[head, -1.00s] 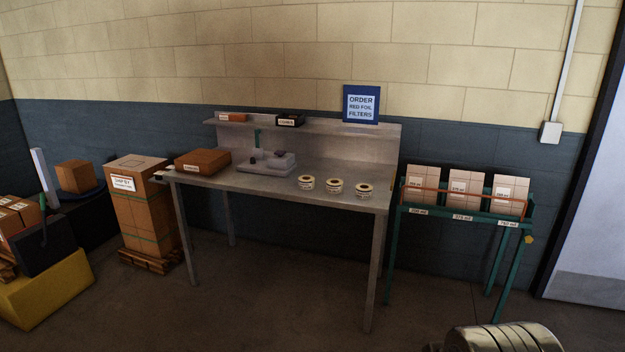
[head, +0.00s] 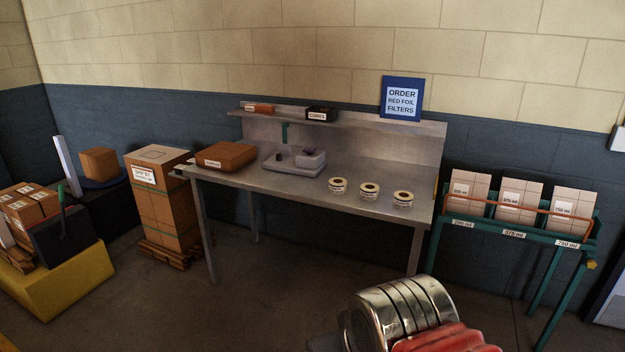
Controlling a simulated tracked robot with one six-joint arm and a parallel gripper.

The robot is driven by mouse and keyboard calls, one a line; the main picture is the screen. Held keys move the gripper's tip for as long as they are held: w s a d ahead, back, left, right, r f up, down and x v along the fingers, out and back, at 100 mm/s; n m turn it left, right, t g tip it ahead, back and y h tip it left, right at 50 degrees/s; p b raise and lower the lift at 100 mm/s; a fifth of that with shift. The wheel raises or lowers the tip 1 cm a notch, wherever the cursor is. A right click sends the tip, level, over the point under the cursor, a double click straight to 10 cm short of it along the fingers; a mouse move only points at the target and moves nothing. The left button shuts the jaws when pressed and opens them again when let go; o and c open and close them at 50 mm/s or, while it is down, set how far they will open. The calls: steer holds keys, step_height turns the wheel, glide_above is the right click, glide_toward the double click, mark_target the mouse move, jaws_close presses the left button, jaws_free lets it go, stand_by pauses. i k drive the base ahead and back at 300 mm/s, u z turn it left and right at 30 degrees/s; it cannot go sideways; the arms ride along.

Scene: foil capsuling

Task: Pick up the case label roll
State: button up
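Three label rolls stand in a row on the right front part of the grey metal workbench (head: 290,185): a left roll (head: 338,187), a middle roll (head: 369,192) and a right roll (head: 403,200). Each is a pale ring with a dark centre and a printed band on its side. The print is too small to read, so I cannot tell which is the case label roll. My gripper's fingers are not in view. A silver ribbed part with red beside it, which looks like my arm, shows at the bottom right, well in front of the bench.
A grey device (head: 294,160) and a brown box (head: 226,156) sit on the bench. A green rack (head: 518,233) of cartons stands right, a tall carton stack (head: 162,200) left. Floor before the bench looks clear.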

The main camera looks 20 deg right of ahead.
mark_target(368, 191)
steer(key=u, duration=0.4)
steer(key=i, duration=1.85)
steer(key=z, duration=0.4)
steer(key=i, duration=0.8)
steer(key=z, duration=0.9)
steer(key=i, duration=0.85)
steer(key=z, duration=0.5)
